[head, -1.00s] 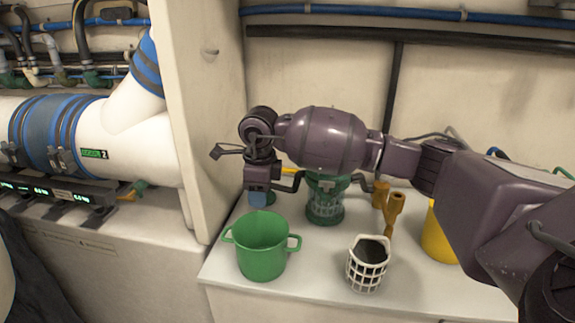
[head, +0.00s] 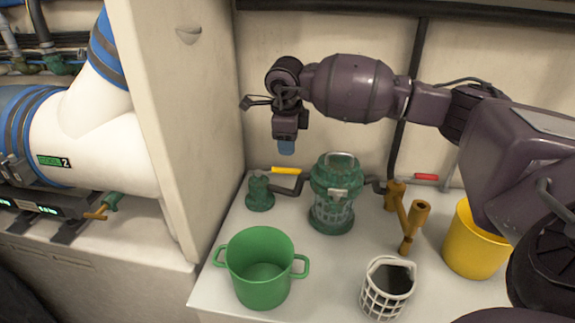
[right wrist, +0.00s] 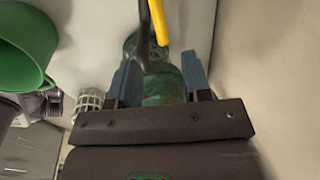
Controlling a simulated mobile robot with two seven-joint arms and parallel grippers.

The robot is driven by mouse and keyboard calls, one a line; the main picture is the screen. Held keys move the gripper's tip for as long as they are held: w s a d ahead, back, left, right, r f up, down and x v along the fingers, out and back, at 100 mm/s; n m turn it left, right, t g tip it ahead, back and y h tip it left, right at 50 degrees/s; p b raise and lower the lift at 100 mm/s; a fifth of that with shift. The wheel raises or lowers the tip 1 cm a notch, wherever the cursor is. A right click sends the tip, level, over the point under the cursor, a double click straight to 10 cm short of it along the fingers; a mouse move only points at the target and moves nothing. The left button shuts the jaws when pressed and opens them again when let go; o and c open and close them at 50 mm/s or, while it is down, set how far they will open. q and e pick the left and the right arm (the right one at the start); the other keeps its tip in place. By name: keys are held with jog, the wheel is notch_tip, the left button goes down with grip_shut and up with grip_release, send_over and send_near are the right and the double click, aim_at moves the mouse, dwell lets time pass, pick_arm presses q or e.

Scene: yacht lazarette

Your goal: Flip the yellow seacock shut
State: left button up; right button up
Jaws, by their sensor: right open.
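The yellow seacock handle (head: 287,170) points right, nearly level, from the top of a small green valve body (head: 260,195) on the white counter. In the right wrist view the yellow handle (right wrist: 158,22) enters from the top. My right gripper (head: 287,148) has blue fingertips and hangs just above the handle in the head view, apart from it. In the right wrist view its two blue fingers (right wrist: 161,82) are spread, with nothing gripped between them. My left gripper is out of view.
A green strainer (head: 334,190) stands right of the valve, with a red handle (head: 427,177) beyond it. A green pot (head: 260,268), white basket (head: 387,288), brass tool (head: 410,222) and yellow bucket (head: 474,240) are on the counter. A cream partition (head: 180,130) rises at the left.

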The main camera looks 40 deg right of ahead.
aim_at(289, 169)
jog(key=f, duration=0.2)
jog(key=f+b, duration=0.1)
jog(key=f, duration=0.2)
jog(key=w+d+f, duration=0.1)
jog(key=f, duration=0.1)
jog(key=shift+f, duration=0.25)
jog(key=shift+w+d+f+b, duration=0.15)
jog(key=shift+f+b, duration=0.2)
jog(key=shift+f, duration=0.35)
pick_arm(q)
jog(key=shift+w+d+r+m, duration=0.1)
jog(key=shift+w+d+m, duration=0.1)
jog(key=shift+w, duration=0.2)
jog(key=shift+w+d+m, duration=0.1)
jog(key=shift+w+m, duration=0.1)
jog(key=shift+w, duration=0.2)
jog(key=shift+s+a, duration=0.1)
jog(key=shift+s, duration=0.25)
pick_arm(e)
grip_shut()
